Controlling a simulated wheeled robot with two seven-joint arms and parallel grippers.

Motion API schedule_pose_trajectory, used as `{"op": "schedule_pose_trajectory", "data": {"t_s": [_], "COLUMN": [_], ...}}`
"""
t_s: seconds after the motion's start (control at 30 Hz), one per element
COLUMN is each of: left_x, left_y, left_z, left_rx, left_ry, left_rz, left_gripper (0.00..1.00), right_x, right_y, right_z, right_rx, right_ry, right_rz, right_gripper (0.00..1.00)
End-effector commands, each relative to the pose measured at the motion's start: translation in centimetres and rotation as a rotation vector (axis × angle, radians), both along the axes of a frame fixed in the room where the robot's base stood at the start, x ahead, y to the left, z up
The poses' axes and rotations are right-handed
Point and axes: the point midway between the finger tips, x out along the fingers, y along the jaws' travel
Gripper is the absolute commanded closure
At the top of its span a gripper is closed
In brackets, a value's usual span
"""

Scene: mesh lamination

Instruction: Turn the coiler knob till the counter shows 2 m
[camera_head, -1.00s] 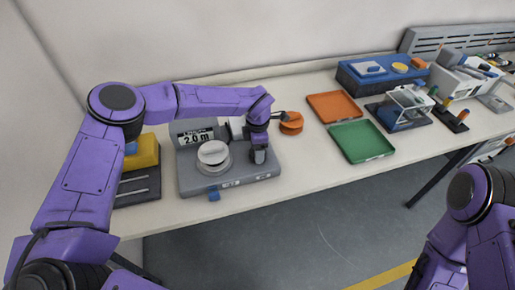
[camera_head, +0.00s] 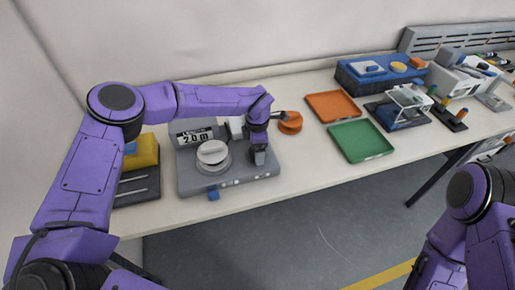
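The grey coiler (camera_head: 190,184) stands on the table at the left, with a white round spool (camera_head: 212,158) on top. Its counter (camera_head: 194,137) reads 2.0 m. My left arm reaches over the coiler from behind, and my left gripper (camera_head: 259,157) points down at its right side. The gripper's fingers are too small and covered to show whether they are open or shut. I cannot make out the coiler knob; it may be hidden at the gripper. My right arm shows at the lower right, with its gripper out of view.
An orange round object (camera_head: 291,123) lies just right of my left wrist. An orange tray (camera_head: 334,106) and a green tray (camera_head: 360,141) lie further right. A yellow and dark unit (camera_head: 141,160) stands left of the coiler. The table front between coiler and green tray is clear.

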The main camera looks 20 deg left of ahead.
Motion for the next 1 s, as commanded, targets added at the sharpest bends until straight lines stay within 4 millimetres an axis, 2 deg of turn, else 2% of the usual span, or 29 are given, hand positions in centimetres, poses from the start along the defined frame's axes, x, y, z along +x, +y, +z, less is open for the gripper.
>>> {"op": "schedule_pose_trajectory", "data": {"t_s": [0.17, 0.27, 0.5, 0.6, 1.0], "left_x": [0.2, 0.2, 0.1, 0.0, -0.2], "left_y": [0.2, 0.3, 0.4, 0.4, 0.4], "left_z": [0.9, 2.4, 7.1, 8.2, 8.1], "left_rx": [0.002, 0.002, 0.001, 0.001, 0.001], "left_ry": [-0.007, -0.008, -0.009, -0.006, -0.002], "left_rz": [0.003, 0.004, 0.007, 0.008, 0.007], "left_gripper": [0.12, 0.12, 0.12, 0.12, 0.12], "right_x": [0.0, 0.0, 0.0, 0.0, 0.0], "right_y": [0.0, 0.0, 0.0, 0.0, 0.0], "right_z": [0.7, 1.8, 5.4, 6.2, 6.0], "right_rx": [0.000, 0.000, 0.000, 0.000, 0.000], "right_ry": [0.000, 0.000, 0.000, 0.000, 0.000], "right_rz": [0.000, 0.000, 0.000, 0.000, 0.000], "right_gripper": [1.00, 1.00, 1.00, 1.00, 1.00]}}
